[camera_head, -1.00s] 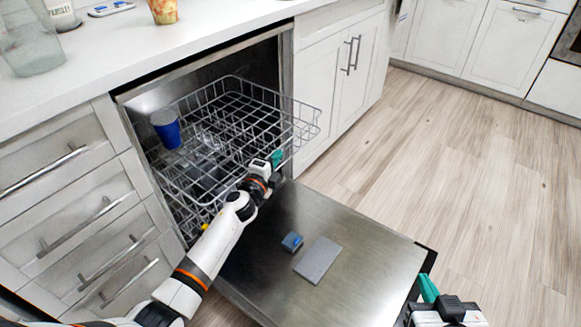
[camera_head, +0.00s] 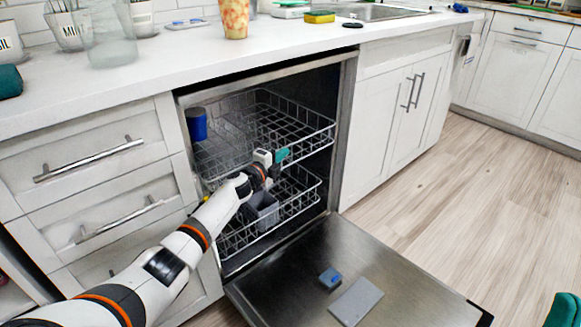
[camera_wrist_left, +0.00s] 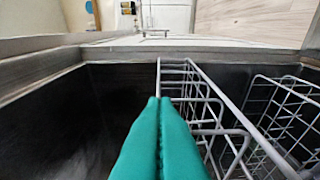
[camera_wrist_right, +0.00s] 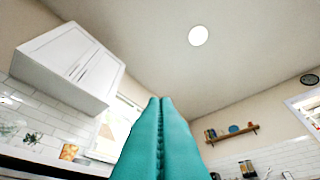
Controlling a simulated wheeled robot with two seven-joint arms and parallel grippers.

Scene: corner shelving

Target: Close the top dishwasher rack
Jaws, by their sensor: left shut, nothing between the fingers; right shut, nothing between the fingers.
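The dishwasher's top rack (camera_head: 301,136) is a grey wire basket, mostly inside the dark cavity, with its front part near the opening. A blue cup (camera_head: 196,124) stands at its left side. My left gripper (camera_head: 283,154) is shut and empty, its teal fingers at the front of the top rack. In the left wrist view the shut fingers (camera_wrist_left: 158,104) are beside the rack's wires (camera_wrist_left: 200,95); I cannot tell whether they touch. My right gripper (camera_head: 563,308) shows only partly at the lower right corner. In the right wrist view its fingers (camera_wrist_right: 160,104) are shut and empty, pointing toward the ceiling.
The lower rack (camera_head: 293,199) holds a grey cutlery basket (camera_head: 262,211). The dishwasher door (camera_head: 395,270) lies open with a blue block (camera_head: 330,278) and a grey slab (camera_head: 356,301) on it. The wooden floor (camera_head: 480,200) to the right is clear.

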